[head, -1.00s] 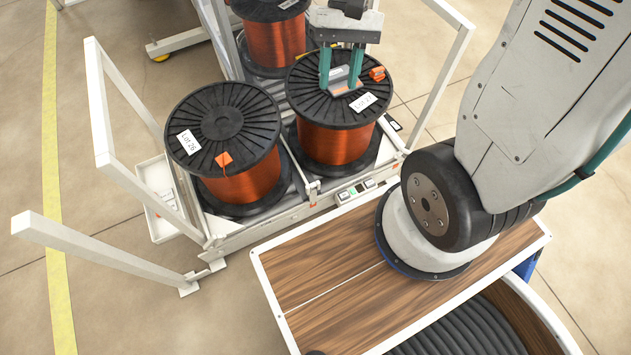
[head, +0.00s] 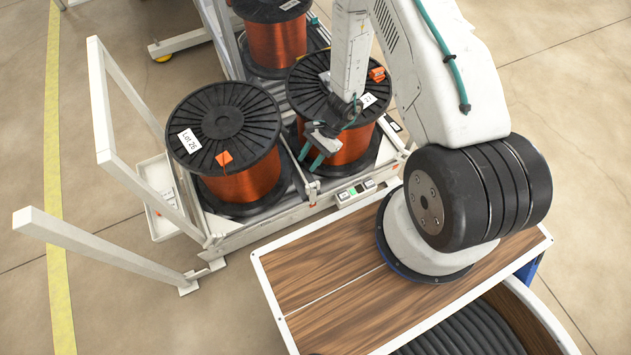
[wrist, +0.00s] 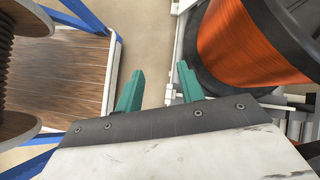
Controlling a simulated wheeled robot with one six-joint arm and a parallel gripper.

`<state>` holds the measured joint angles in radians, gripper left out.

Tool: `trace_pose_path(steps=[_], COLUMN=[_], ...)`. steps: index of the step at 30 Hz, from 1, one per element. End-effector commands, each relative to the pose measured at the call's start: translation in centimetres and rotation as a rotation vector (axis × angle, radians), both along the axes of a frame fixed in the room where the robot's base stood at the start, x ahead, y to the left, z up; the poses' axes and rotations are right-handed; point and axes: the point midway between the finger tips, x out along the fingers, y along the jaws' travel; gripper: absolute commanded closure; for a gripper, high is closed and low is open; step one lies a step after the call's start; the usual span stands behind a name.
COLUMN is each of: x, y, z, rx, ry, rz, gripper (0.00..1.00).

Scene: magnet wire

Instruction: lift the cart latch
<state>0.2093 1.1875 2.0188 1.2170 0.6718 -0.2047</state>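My gripper (head: 309,160) is open and empty, its two teal fingers angled down in front of the right front spool. In the wrist view the fingers (wrist: 160,68) stand apart with bare floor seen between them. The white cart (head: 250,232) carries the spools. A small light upright bracket (head: 313,190) stands at its front edge, just below the fingertips in the head view; I cannot tell for sure whether it is the latch, or whether the fingers touch it. The copper spool (wrist: 250,42) is to the right of the fingers in the wrist view.
The left front spool (head: 225,125) stands beside the gripper, with a third spool (head: 275,40) behind. White rail frames (head: 100,100) flank the cart. A small panel with a green light (head: 355,191) is on the cart front. My wood-topped deck (head: 310,265) lies nearer.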

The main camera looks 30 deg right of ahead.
Motion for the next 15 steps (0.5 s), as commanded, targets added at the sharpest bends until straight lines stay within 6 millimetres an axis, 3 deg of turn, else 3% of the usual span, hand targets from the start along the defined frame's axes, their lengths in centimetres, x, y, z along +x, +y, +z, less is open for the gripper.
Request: trace_pose_path(steps=[1, 3, 7, 11, 15], x=[-0.7, -1.2, -1.0, 1.4, 1.5], y=[-0.3, -0.8, -2.4, -4.4, -5.2], z=[-2.9, -6.0, -10.7, -11.7, -12.4], rx=[-0.027, -0.071, -0.174, -0.265, -0.312], ry=[0.026, 0.047, 0.064, 0.032, 0.029], rz=[-0.051, -0.117, -0.234, -0.311, -0.320], gripper=[0.62, 0.62, 0.62, 0.62, 0.62])
